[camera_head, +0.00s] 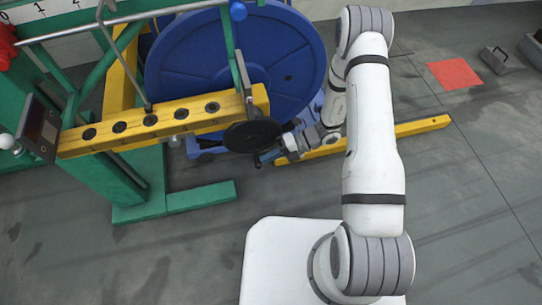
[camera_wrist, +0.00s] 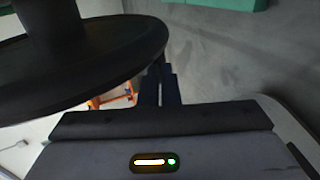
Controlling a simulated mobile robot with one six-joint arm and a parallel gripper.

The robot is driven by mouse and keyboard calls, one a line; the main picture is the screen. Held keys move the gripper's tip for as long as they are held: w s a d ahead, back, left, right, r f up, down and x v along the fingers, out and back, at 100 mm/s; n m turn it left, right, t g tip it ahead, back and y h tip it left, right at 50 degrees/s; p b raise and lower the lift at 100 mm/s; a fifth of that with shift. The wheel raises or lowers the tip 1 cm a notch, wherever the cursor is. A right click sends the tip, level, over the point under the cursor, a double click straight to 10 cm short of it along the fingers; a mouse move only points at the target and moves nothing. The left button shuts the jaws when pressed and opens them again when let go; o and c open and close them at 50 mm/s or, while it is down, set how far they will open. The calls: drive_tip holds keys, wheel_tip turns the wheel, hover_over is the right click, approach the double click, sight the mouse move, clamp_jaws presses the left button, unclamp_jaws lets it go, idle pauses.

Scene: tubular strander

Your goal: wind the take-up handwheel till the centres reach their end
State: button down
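The take-up handwheel (camera_head: 252,135) is a black disc at the right end of the yellow beam, below the blue reel's middle. In the wrist view the handwheel (camera_wrist: 85,65) fills the upper left, with a thick dark hub above it. My gripper (camera_head: 266,158) is at the handwheel's lower right edge. In the wrist view the dark fingers of my gripper (camera_wrist: 161,85) stand close together beside the rim, seeming to meet it or nearly so. Whether they grip the rim or a handle is hidden. The centres cannot be made out clearly.
A big blue reel (camera_head: 200,62) stands behind the handwheel. The yellow beam (camera_head: 165,123) with several dark holes runs left from it on a green frame (camera_head: 105,185). A yellow floor bar (camera_head: 400,133) lies behind my arm. Grey floor is free at right, around a red patch (camera_head: 454,74).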

drive_tip(key=shift+w+a+f, duration=0.1)
drive_tip(key=shift+w, duration=0.05)
drive_tip(key=f+p+v, duration=0.1)
drive_tip(key=p+v, duration=0.3)
drive_tip(key=v, duration=1)
drive_tip(key=shift+d+p, duration=0.3)
